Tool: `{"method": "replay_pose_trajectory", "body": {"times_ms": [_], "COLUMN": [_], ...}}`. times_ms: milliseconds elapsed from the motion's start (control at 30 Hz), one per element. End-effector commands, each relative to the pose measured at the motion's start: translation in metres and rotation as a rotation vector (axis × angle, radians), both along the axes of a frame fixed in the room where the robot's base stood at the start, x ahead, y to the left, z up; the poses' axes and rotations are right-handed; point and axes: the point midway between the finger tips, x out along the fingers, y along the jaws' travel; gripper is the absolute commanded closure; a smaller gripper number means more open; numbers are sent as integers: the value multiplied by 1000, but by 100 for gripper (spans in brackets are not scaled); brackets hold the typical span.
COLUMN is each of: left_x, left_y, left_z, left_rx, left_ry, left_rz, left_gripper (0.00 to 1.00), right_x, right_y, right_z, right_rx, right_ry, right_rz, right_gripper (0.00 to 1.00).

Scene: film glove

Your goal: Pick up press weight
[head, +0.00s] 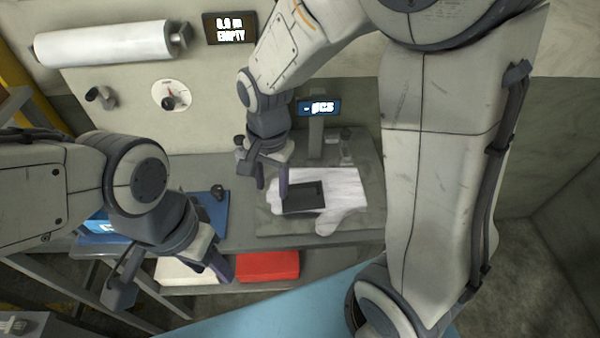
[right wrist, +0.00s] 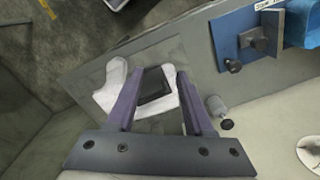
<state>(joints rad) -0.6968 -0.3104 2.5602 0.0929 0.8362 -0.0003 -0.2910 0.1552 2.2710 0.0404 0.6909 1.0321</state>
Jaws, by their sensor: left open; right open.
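A dark rectangular block (head: 303,197), which looks like the press weight, lies on a white glove (head: 345,185) on the grey bench plate (head: 375,165). In the right wrist view the dark block (right wrist: 154,86) shows between and beyond the fingers, on the glove (right wrist: 112,88). My right gripper (head: 270,184) is open and empty, near the left end of the block; whether it touches anything is unclear. Its fingers also show in the right wrist view (right wrist: 157,76). My left gripper (head: 168,279) is open and empty at the lower left, away from the block.
A small post with a lit display (head: 319,108) stands behind the glove. A blue fixture (head: 212,203) with a dark knob is left of the plate. A red box (head: 267,266) and a white box (head: 180,269) sit below the bench front. A white roll (head: 105,46) hangs on the wall.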

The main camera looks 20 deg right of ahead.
Motion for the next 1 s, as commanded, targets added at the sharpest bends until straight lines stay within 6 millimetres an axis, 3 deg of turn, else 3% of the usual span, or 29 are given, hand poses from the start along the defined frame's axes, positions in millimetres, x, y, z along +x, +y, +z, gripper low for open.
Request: {"method": "replay_pose_trajectory", "body": {"times_ms": [33,100,200,333,500,700,1000], "left_x": [0,0,0,0,0,0,0], "left_y": [0,0,0,0,0,0,0], "left_z": [11,17,23,27,32,40,51], "left_rx": [0,0,0,0,0,0,0], "left_ry": [0,0,0,0,0,0,0], "left_rz": [0,-1,-1,-1,-2,-3,-5], "left_gripper": [50,50,50,50,50,50,50], "right_x": [20,42,64,79,83,83,82], "right_y": [-18,-40,-68,-92,-103,-103,-101], "right_z": [-3,-14,-28,-41,-59,-89,-110], "right_rx": [-7,-12,-16,-20,-23,-23,-23], "right_ry": [15,21,28,31,36,37,35], "right_rz": [-197,-445,-733,-971,-1079,-1080,-1078], "right_gripper": [48,48,48,48,48,48,48]}}
